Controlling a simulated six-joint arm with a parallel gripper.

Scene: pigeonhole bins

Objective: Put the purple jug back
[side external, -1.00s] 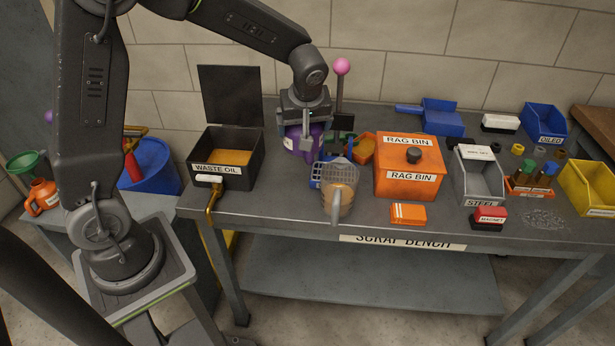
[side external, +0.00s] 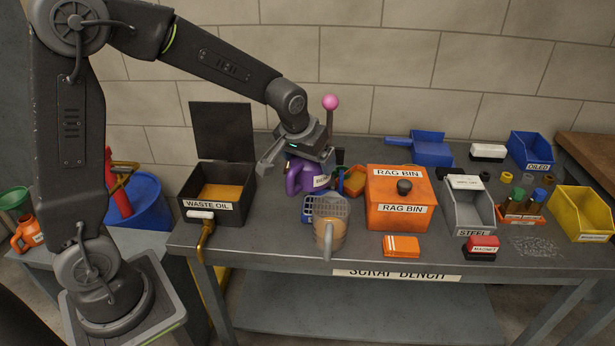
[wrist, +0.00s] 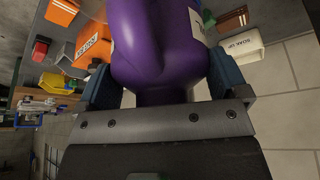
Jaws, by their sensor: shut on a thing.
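The purple jug (side external: 303,178) is near the back of the bench, right of the black waste oil box (side external: 222,212). Its handle side faces left and a white label shows on its right. My gripper (side external: 312,160) leans over it from above and is shut on it. In the wrist view the jug (wrist: 155,45) fills the middle, between the two blue-grey fingers. The jug's underside is hidden behind a mesh basket, so I cannot tell whether it touches the bench.
The waste oil box has its lid up and amber fill inside. The orange rag bin (side external: 400,213) and a small orange bin (side external: 355,181) are to the right. A pink-knobbed post (side external: 331,118) rises close behind my gripper.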

